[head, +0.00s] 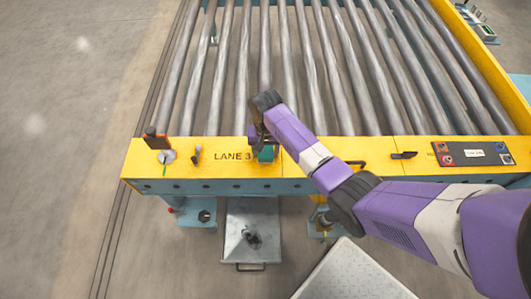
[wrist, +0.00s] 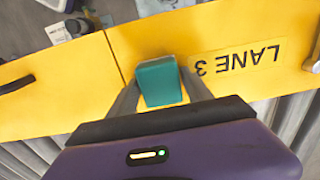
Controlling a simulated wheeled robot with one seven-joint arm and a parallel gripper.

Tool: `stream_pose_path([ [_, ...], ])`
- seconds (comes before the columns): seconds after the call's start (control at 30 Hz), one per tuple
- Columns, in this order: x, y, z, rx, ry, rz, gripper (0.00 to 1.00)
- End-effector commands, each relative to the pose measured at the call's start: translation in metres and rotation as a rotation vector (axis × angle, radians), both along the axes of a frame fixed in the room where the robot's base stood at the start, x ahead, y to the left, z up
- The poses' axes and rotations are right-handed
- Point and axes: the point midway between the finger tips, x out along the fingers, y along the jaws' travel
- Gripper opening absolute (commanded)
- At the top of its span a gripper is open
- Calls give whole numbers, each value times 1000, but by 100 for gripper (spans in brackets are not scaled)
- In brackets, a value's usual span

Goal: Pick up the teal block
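The teal block (wrist: 159,81) is on or just above the yellow front beam, close to the "LANE 3" lettering, in the wrist view. In the head view the block (head: 266,154) shows only in part below my gripper (head: 262,138), which hides the rest. In the wrist view my gripper (wrist: 158,78) has one grey finger on each side of the block, the tips very close to its sides. I cannot tell whether the fingers touch it, or whether it rests on the beam.
The yellow beam (head: 210,157) fronts a roller conveyor (head: 240,70). An orange-handled lever (head: 157,142) stands at its left end. A control panel (head: 472,153) is at the right. A grey metal plate (head: 250,215) and a pale platform (head: 350,275) lie below the beam.

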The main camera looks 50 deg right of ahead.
Motion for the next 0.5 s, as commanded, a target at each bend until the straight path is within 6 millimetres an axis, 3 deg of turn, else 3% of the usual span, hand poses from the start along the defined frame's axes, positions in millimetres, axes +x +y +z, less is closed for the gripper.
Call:
stream_pose_path([
  [0.03,0,0,0,0,0,0,46],
  [0.23,0,0,0,0,0,0,7],
  [0.5,0,0,1,0,0,0,6],
])
